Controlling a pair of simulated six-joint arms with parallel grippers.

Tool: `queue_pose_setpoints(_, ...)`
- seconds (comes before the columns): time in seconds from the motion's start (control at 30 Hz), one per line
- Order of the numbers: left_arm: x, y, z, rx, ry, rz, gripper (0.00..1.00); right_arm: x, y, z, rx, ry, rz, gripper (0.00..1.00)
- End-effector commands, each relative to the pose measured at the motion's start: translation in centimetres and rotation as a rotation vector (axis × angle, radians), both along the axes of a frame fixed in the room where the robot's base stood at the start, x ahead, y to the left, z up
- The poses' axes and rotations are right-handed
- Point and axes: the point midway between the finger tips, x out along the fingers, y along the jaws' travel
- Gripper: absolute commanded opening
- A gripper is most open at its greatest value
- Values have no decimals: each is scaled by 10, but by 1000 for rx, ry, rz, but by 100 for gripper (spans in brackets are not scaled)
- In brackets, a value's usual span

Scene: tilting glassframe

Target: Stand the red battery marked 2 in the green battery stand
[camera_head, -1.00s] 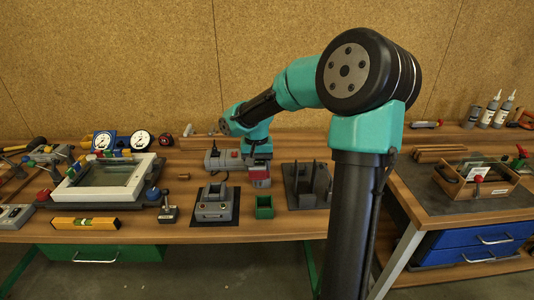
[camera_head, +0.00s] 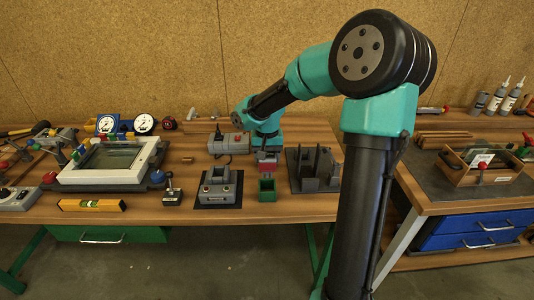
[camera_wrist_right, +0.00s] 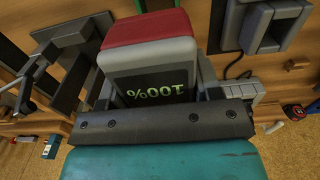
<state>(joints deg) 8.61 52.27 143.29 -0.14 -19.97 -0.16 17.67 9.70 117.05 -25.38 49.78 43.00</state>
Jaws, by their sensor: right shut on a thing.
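My right gripper (camera_head: 266,150) points down at the back of the green battery stand (camera_head: 267,196). It is shut on a red and grey battery (camera_head: 267,167), which is upright in the head view. The wrist view shows the battery (camera_wrist_right: 150,55) between the two fingers (camera_wrist_right: 155,85), with a red end and a green "100%" on its grey face. The mark 2 is not readable. The battery's lower end is at the stand's top opening in the head view; I cannot tell whether it is inside or behind. My left gripper is out of view.
A grey dock (camera_head: 217,190) on a dark mat stands left of the stand. A grey device (camera_head: 229,144) with a cable is behind it. A dark upright rack (camera_head: 315,168) stands close on the right. The framed glass panel (camera_head: 108,163) and yellow level (camera_head: 92,205) lie further left.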

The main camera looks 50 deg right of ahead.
Motion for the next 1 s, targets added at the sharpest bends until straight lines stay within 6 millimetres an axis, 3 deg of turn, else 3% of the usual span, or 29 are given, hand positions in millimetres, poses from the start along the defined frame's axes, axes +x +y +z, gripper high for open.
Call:
queue_pose_setpoints(0.5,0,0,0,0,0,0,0,0,0,-36,1,1,0,21)
queue_pose_setpoints(1.0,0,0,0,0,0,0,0,0,0,-40,1,1,0,21)
